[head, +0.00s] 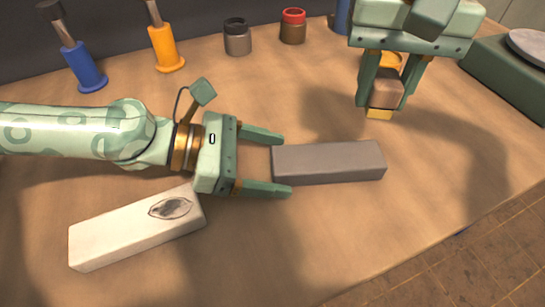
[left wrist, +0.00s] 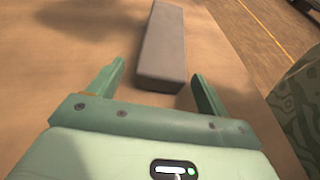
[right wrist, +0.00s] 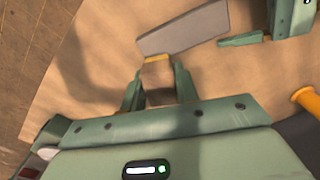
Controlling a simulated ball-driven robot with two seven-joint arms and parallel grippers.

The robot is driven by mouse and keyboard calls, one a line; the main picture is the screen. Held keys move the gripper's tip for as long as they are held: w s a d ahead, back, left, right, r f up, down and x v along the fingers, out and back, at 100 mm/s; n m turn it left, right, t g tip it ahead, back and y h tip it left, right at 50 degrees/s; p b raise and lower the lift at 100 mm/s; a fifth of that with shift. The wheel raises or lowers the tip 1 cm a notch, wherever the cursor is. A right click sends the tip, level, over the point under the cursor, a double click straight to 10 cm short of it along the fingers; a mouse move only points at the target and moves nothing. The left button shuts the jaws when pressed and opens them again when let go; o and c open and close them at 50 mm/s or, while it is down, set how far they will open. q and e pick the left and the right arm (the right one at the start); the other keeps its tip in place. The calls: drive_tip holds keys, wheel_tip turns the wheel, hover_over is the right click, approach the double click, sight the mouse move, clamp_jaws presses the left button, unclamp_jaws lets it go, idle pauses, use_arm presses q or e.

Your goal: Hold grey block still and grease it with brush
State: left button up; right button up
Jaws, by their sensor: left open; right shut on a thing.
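The grey block (head: 328,162) lies flat on the table in the middle of the head view. My left gripper (head: 286,164) is open, its two fingers on either side of the block's left end, with the tips just around it. The block also shows between the fingers in the left wrist view (left wrist: 162,50). My right gripper (head: 384,102) is shut on the brush (head: 386,88), a brown piece with a yellow lower end. It is held beyond the block's right end. The brush also shows in the right wrist view (right wrist: 158,80).
A white block (head: 130,235) with a dark oval mark lies at front left. A green box (head: 500,75) is at right. The front middle table is clear.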

use_arm(q)
drive_tip(key=shift+d+f, duration=0.15)
drive_tip(key=shift+d, duration=0.25)
drive_tip(key=c, duration=1.3)
